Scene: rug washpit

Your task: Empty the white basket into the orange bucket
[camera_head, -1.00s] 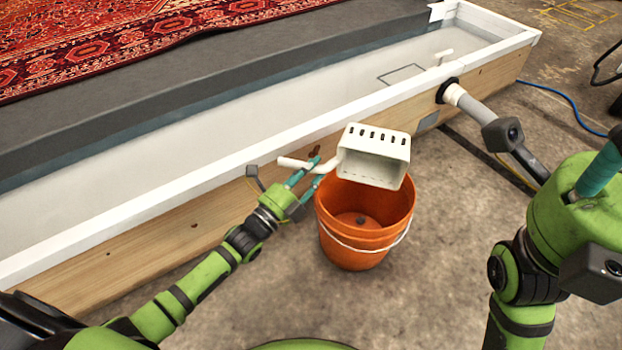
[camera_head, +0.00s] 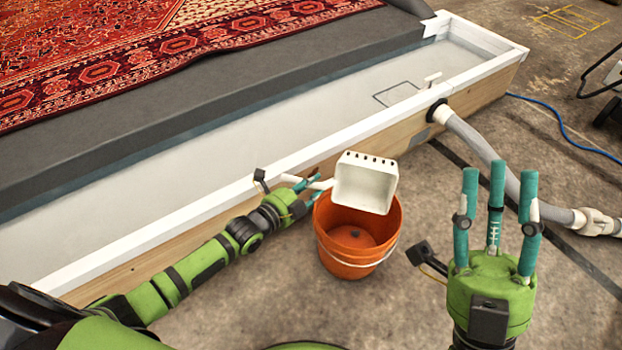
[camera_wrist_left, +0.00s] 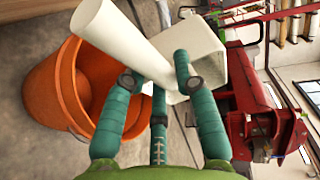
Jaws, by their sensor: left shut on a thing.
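The white basket (camera_head: 365,184) is tipped over the orange bucket (camera_head: 355,263), above its far rim. Its open side faces the head camera, and I see nothing inside it. My left gripper (camera_head: 311,187) is shut on the basket's white handle, left of the bucket. In the left wrist view the handle (camera_wrist_left: 115,42) runs between the teal fingers, with the basket (camera_wrist_left: 195,45) beyond and the bucket (camera_wrist_left: 65,90) at left. A small dark thing (camera_head: 355,233) shows at the bottom of the bucket; I cannot tell what it is. My right gripper (camera_head: 498,178) is open and empty, fingers pointing up.
The wash pit's white rim and wooden wall (camera_head: 400,142) run behind the bucket. A patterned red rug (camera_head: 150,45) lies beyond. A grey hose (camera_head: 480,150) leads from the pit across the floor at right. The concrete between bucket and right gripper is mostly clear.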

